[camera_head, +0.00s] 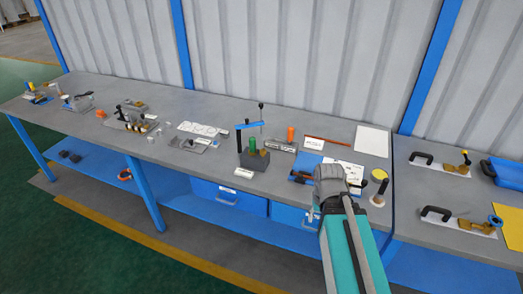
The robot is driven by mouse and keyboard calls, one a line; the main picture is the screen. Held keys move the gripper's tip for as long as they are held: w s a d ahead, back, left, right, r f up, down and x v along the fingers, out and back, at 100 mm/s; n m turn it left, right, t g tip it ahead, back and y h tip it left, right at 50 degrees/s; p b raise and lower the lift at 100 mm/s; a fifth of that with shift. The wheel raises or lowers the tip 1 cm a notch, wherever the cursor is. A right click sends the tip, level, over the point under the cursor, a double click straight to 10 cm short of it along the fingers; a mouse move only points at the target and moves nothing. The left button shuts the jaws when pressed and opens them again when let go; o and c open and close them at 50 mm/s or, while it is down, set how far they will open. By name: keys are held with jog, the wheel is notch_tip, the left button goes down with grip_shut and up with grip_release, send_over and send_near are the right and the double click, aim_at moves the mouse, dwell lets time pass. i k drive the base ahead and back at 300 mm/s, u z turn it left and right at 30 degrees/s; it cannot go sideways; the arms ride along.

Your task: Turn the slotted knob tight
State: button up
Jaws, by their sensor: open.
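My gripper (330,186) is at the end of my teal and grey arm, over the front of the grey workbench (225,112), right of the middle. It is open; its fingers are small and partly hidden by my own wrist, and I see nothing held. I cannot pick out the slotted knob for certain at this size. A blue sheet and white paper are partly covered by my wrist.
A dark fixture with a blue bar and upright rod (252,157) stands left of my gripper. An orange cylinder (291,134) is behind. Black-handled clamps (437,213) lie on the right bench. Blue drawers (228,195) hang below. A bare patch lies between fixture and blue sheet.

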aim_at(263, 151)
jog(key=z, duration=0.05)
jog(key=i, duration=1)
jog(key=u, duration=0.05)
